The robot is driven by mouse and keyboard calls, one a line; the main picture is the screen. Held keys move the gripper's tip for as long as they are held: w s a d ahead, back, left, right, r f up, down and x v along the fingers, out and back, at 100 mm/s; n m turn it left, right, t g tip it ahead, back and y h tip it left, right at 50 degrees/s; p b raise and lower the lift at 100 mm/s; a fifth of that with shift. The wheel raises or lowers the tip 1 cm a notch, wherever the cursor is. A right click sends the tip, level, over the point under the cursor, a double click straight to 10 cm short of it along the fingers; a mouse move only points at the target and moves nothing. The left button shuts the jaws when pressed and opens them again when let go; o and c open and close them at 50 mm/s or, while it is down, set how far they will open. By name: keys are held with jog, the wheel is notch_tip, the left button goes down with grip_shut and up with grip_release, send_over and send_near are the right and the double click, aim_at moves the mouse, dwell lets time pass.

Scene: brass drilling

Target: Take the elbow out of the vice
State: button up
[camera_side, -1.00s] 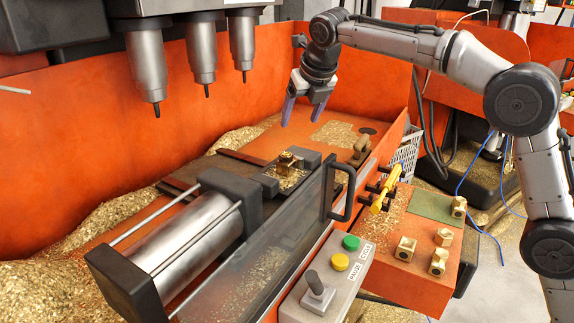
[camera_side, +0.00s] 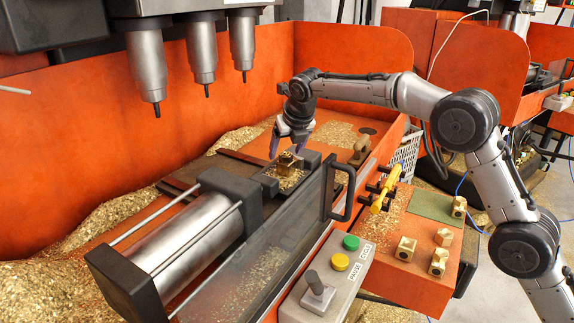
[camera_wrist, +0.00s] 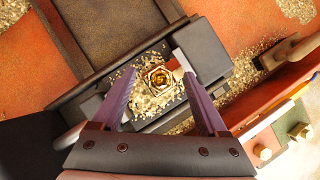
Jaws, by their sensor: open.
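The brass elbow (camera_side: 286,161) sits in the vice (camera_side: 310,160), among brass chips. In the wrist view the elbow (camera_wrist: 158,78) shows a round hole facing up, with the vice jaws (camera_wrist: 203,50) around it. My gripper (camera_side: 286,150) is just above the elbow in the side view, pointing down. In the wrist view my gripper (camera_wrist: 165,95) is open, with its purple fingers spread to the left and right of the elbow. Nothing is held. Whether the fingertips touch the vice cannot be told.
Drill spindles (camera_side: 203,55) hang at upper left. A clear guard with a black handle (camera_side: 342,190) stands along the front of the vice. Several brass parts (camera_side: 405,248) lie on the orange block at right. A yellow-handled tool (camera_side: 385,190) and a brush (camera_side: 361,150) are nearby.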

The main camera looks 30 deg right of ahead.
jog(key=shift+w+f, duration=0.2)
jog(key=shift+f, duration=0.15)
jog(key=c, duration=1.2)
grip_shut()
jog(key=shift+f, duration=0.15)
jog(key=shift+r, duration=0.2)
